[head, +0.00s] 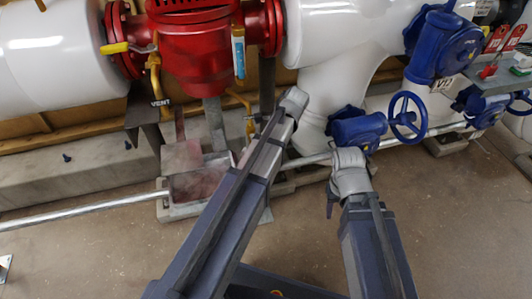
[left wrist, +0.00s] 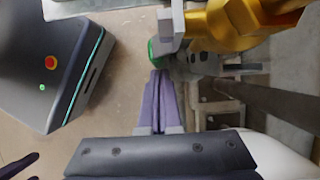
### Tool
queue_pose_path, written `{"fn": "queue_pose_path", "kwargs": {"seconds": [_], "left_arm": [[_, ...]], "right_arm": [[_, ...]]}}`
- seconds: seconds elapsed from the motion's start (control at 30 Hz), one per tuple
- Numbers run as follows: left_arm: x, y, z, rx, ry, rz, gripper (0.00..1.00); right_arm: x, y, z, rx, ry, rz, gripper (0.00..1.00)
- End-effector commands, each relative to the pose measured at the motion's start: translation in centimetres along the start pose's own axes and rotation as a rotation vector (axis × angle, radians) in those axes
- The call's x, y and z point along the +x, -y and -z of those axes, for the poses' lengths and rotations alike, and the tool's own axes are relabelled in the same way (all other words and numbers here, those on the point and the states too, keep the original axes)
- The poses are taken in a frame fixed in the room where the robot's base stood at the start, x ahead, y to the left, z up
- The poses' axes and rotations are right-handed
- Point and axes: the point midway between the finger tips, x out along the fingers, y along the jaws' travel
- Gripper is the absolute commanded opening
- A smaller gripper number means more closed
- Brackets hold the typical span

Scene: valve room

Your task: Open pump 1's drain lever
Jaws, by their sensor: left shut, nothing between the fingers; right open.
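In the head view, the red pump (head: 200,55) stands at top centre. A yellow lever-like part (head: 240,102) shows low beside its grey outlet pipe, partly behind my left arm; I take it for the drain lever, but no label is readable. My left gripper is mostly hidden behind its own arm there. In the left wrist view my left gripper (left wrist: 160,77) is shut and empty. Its tips are at or close to a green-ended grey fitting (left wrist: 155,50) beside a gold-yellow valve part (left wrist: 240,22); contact is unclear. My right gripper (head: 331,203) is open and empty, pointing down.
A yellow handle (head: 155,78) near the VENT label and another (head: 115,48) are at upper left. A blue valve with a handwheel (head: 407,116) stands right of my arms. A metal pipe (head: 85,208) runs low along the plinth. The floor (head: 460,220) at right is clear.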

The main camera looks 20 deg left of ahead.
Motion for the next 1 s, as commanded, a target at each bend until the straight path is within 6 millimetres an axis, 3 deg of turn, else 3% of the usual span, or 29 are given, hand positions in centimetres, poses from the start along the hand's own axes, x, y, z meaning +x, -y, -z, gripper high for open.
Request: {"fn": "queue_pose_path", "kwargs": {"seconds": [0.27,0.7,1.0], "left_arm": [[-1.8,0.1,-0.1,0.0,0.0,0.0,0.0],[-7.4,0.1,-0.1,0.0,0.0,0.0,0.0],[-7.8,0.0,0.0,0.0,0.0,0.0,0.0]], "right_arm": [[-1.7,-0.2,-0.1,0.003,0.001,-0.002,0.5],[-6.8,-0.7,-0.5,0.01,0.003,-0.002,0.5],[-7.1,-0.7,-0.5,0.01,0.003,0.0,0.5]]}}
